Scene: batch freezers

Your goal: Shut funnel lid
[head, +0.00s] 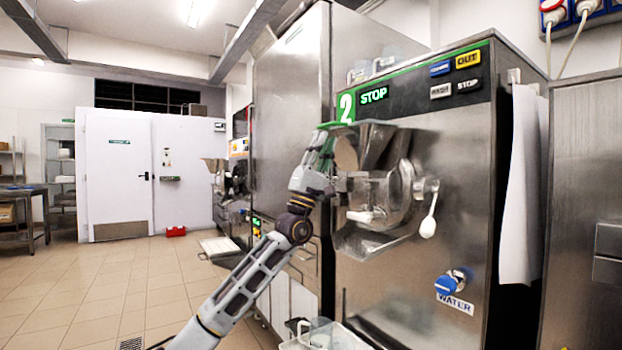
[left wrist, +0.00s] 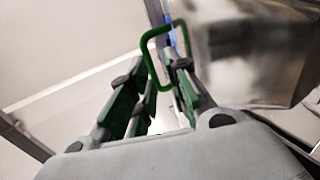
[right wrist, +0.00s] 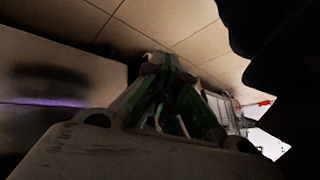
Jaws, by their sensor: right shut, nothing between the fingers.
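The metal funnel (head: 378,150) is on the front of machine number 2, above the round metal hatch. I cannot clearly tell the lid from the funnel walls, nor its angle. A green loop handle (left wrist: 148,42) shows in the left wrist view beside a shiny metal panel (left wrist: 255,50). My left gripper (head: 326,140) is at the funnel's left edge; in its wrist view (left wrist: 160,68) its green fingers are apart, with the loop at the tips. I cannot tell whether they touch it. My right gripper (right wrist: 160,62) is shut and empty, visible only in its wrist view.
A white-knobbed lever (head: 428,227) sticks out right of the hatch. A blue water knob (head: 450,284) is lower down. A clear jug (head: 318,330) stands at the bottom. Another machine (head: 240,165) is behind my left arm. The tiled floor at left is open.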

